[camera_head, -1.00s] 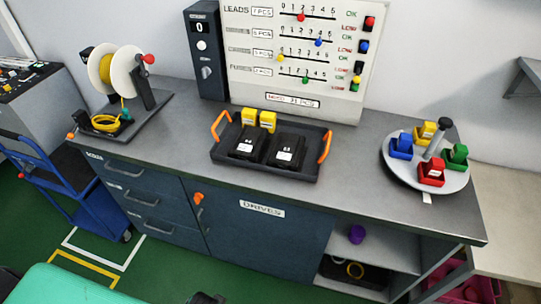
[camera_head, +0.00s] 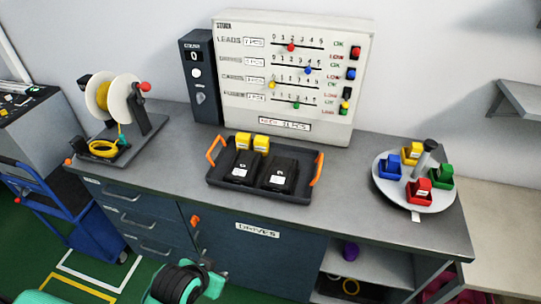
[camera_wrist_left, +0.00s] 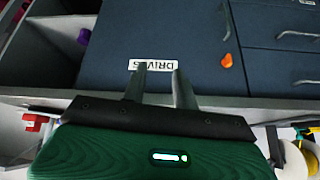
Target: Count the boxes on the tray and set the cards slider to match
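A dark tray (camera_head: 262,190) with orange handles stands on the bench. It holds two yellow boxes (camera_head: 252,141) at the back and two black boxes (camera_head: 261,172) in front. Behind it stands a white stock panel (camera_head: 350,100) with slider rows. The third row, apparently cards, has a yellow knob (camera_head: 272,84) at its left end, near 0. Red, blue and green knobs sit on the other rows. My left gripper (camera_head: 219,277) is low in front of the drives cabinet door, below the bench top. In the left wrist view its fingers (camera_wrist_left: 160,70) are apart and empty. My right gripper is out of view.
A dark counter box (camera_head: 203,80) reading 0 stands left of the panel. A wire spool (camera_head: 102,92) stands at the bench's left, a round turntable (camera_head: 394,188) with coloured bins at its right. The bench front edge lies above my left gripper. Bare bench lies around the tray.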

